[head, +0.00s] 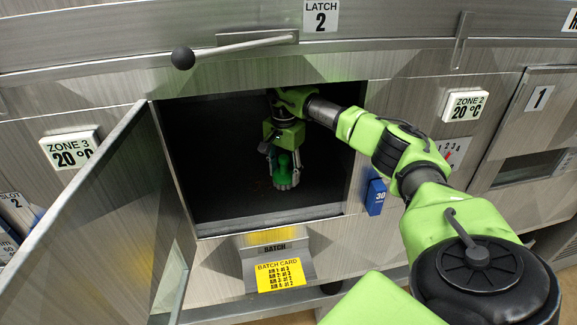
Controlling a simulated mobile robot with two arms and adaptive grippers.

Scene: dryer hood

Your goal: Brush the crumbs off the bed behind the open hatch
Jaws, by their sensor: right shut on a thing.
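The hatch door (95,235) stands open, swung out to the left. Behind it is a dark opening with the bed (225,195) as its floor. My right arm reaches into the opening from the right. My right gripper (284,168) points down inside and is shut on a green brush (284,165), whose lower end is at or just above the bed; I cannot tell if it touches. A few faint specks near the brush may be crumbs, but the dark bed makes them hard to make out. My left gripper is out of view.
A black-knobbed latch lever (235,48) juts out above the opening. A blue block marked 30 (376,197) sits at the opening's right side. A yellow batch card (280,275) is on a holder below the sill. Side walls and top edge bound the opening closely.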

